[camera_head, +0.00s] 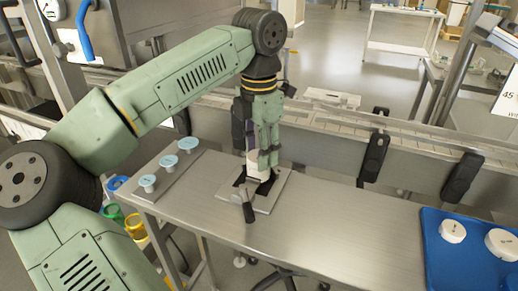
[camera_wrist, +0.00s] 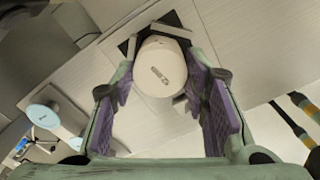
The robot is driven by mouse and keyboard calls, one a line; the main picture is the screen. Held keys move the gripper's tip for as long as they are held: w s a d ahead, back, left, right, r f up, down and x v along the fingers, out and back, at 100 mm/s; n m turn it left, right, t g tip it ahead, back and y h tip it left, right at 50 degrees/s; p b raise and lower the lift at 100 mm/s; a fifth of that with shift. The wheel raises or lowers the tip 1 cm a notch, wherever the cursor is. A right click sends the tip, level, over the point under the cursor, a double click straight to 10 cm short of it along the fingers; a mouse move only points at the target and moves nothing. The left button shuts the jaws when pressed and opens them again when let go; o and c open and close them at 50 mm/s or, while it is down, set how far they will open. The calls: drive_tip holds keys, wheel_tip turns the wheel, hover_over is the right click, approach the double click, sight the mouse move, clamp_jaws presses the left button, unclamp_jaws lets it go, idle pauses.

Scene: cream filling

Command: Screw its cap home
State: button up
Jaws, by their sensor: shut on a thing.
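A white round cap with small print (camera_wrist: 160,72) sits between the two purple-padded fingers of my gripper (camera_wrist: 166,88) in the wrist view. My gripper is shut on it from both sides. In the head view my gripper (camera_head: 262,158) points straight down over a metal fixture plate (camera_head: 270,200). A white jar (camera_head: 256,173) shows just below the fingers, standing upright in the dark jaws of the fixture. The seam between cap and jar is hidden, so I cannot tell how tightly they sit.
A black clamp handle (camera_head: 249,212) sticks out in front of the fixture. Pale-blue-topped items (camera_head: 168,161) stand on a plate to the left. A blue tray (camera_head: 440,270) with white round pieces (camera_head: 452,231) lies at the right. The bench (camera_head: 345,225) between is clear.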

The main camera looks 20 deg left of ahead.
drive_tip(key=shift+c, duration=0.6)
drive_tip(key=o, duration=0.5)
drive_tip(key=c, duration=0.6)
drive_tip(key=shift+o, duration=0.2)
drive_tip(key=m+p, duration=0.1)
drive_tip(key=m, duration=0.2)
drive_tip(key=shift+r, duration=0.1)
drive_tip(key=m+p, duration=0.1)
drive_tip(key=m, duration=0.1)
drive_tip(key=shift+m, duration=0.3)
drive_tip(key=m, duration=0.3)
drive_tip(key=shift+p, duration=0.35)
drive_tip(key=m, duration=0.2)
drive_tip(key=shift+m, duration=0.4)
